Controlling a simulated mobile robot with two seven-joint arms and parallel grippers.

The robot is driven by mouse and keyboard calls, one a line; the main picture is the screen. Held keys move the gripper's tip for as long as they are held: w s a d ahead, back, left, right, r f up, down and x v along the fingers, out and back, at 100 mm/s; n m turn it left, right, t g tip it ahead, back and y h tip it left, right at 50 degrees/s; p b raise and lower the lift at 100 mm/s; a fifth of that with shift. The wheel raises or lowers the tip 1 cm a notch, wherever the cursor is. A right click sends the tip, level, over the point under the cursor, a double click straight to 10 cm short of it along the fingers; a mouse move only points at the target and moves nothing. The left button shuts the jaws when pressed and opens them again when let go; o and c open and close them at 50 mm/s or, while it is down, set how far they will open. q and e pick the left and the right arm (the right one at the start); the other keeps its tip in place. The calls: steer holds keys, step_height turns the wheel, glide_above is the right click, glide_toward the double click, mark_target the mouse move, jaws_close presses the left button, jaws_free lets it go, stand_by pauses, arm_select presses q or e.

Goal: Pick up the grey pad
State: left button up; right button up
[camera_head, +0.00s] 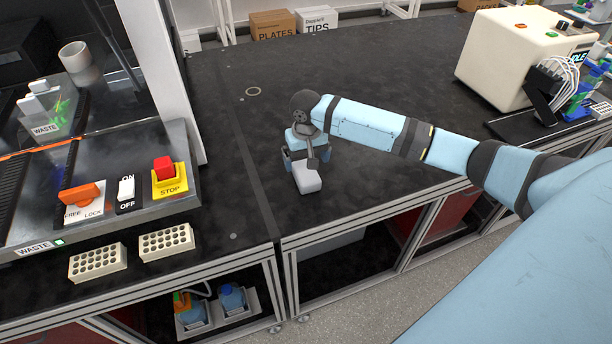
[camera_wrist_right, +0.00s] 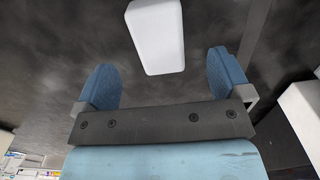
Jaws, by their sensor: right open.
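The grey pad (camera_head: 307,180) is a small pale block with rounded edges. It lies on the black bench top near its front edge, just below my right gripper in the head view. My right gripper (camera_head: 302,158) points down over the bench, and it hides the far end of the pad there. In the right wrist view the pad (camera_wrist_right: 156,36) shows between and beyond the two blue fingers of the open gripper (camera_wrist_right: 166,78), with clear space on both sides. The fingers do not touch it. My left gripper is not in view.
On the left stands a machine with a red stop button (camera_head: 164,168) and an orange lever (camera_head: 80,194). Two white racks (camera_head: 97,262) (camera_head: 166,242) lie in front of it. A cream device (camera_head: 522,58) stands at the right rear. The bench (camera_head: 330,65) behind my arm is clear.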

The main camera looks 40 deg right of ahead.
mark_target(308, 174)
steer(key=shift+s+d+f, duration=0.1)
steer(key=shift+d+f, duration=0.05)
steer(key=shift+f, duration=3.4)
steer(key=c, duration=1)
steer(key=shift+r, duration=0.1)
step_height(308, 174, up, 20)
steer(key=shift+f+p, duration=0.1)
steer(key=shift+p, duration=0.25)
